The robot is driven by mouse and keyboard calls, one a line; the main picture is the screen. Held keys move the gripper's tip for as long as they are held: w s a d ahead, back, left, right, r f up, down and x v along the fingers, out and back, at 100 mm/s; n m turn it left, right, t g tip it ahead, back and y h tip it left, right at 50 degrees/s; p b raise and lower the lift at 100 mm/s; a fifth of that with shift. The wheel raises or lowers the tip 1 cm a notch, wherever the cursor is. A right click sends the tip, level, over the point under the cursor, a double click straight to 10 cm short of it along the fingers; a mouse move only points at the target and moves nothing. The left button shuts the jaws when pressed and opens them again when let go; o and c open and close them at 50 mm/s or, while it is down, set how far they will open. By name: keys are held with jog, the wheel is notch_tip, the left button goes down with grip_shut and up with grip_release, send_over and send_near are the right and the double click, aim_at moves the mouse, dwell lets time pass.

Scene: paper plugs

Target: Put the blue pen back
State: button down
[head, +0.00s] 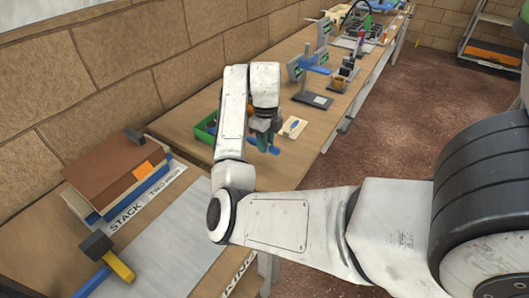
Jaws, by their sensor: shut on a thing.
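My gripper (268,147) hangs below my bent arm, over the workbench close to its front edge. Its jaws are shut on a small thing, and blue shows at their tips. I cannot tell the blue pen apart from the fingers there. A small pale wooden block (290,131) with a blue mark on it lies just right of my gripper. A green open bin (203,132) stands to the left, partly hidden behind my forearm, with dark and blue contents that are too small to tell.
The long wooden workbench (180,122) runs along a brick wall. A blue stand on a dark base (314,100) is behind the block. A shelf (492,52) stands far right.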

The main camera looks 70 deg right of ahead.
jog(key=shift+w+d+f, duration=0.25)
jog(key=shift+d+f, duration=0.05)
jog(key=shift+f, duration=1.6)
jog(key=shift+f, duration=0.15)
jog(key=c, duration=0.9)
grip_release()
notch_tip(320, 180, up, 12)
jog(key=shift+r+p, duration=0.2)
jog(key=shift+p, duration=0.8)
